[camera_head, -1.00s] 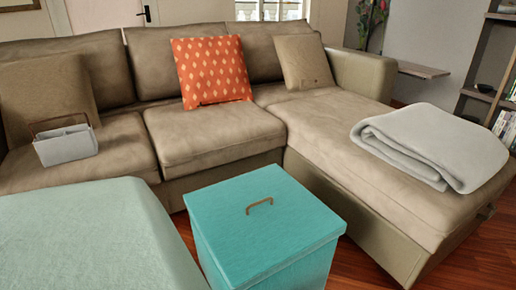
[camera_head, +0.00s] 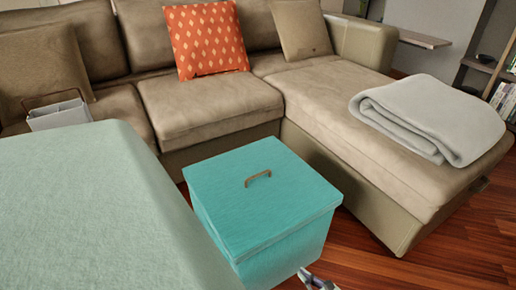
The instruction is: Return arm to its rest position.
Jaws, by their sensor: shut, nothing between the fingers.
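My gripper (camera_head: 316,280) shows only in part at the bottom edge of the head view, right of centre. It is low, in front of the lower right corner of the teal lidded box (camera_head: 262,200). Its fingers look shut with nothing between them. The rest of my arm is out of view.
A pale green padded surface (camera_head: 90,205) fills the lower left. Behind stands a brown sofa (camera_head: 205,105) with an orange cushion (camera_head: 205,40), a grey basket (camera_head: 60,114) and a folded grey blanket (camera_head: 430,115). Bare wooden floor (camera_head: 365,262) lies at the lower right.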

